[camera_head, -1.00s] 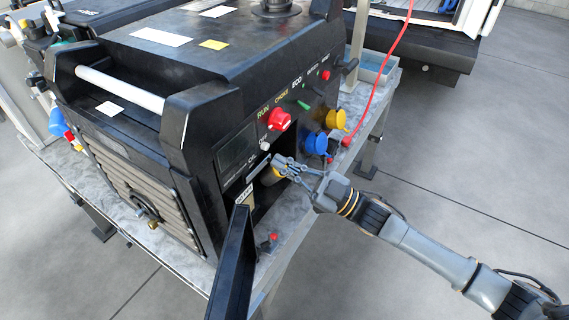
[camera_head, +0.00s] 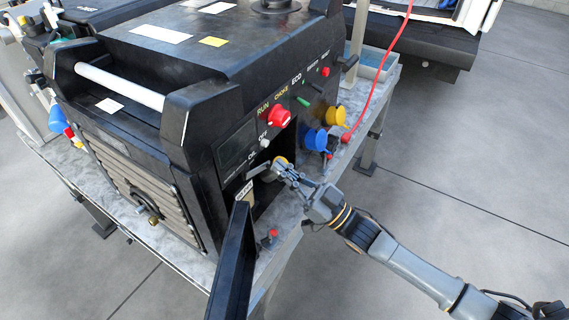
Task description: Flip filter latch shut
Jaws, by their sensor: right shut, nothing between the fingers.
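A black generator-like machine (camera_head: 190,60) stands on a grey metal bench. Low on its front face is a dark open compartment (camera_head: 268,200), with its black door (camera_head: 236,262) swung outward. A yellow round part (camera_head: 281,161) shows at the compartment's upper right edge, partly covered by my gripper. A thin pale metal bar (camera_head: 259,170) sticks out at the opening's upper left; I cannot tell whether it is the filter latch. My right gripper (camera_head: 280,168) is shut and empty, its fingertips at the opening, close by the yellow part. My left gripper is not in view.
A red knob (camera_head: 279,118), a blue cap (camera_head: 315,141) and a yellow cap (camera_head: 336,116) stick out above and right of the gripper. A small red-topped part (camera_head: 273,234) stands below the compartment. Floor at right is clear.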

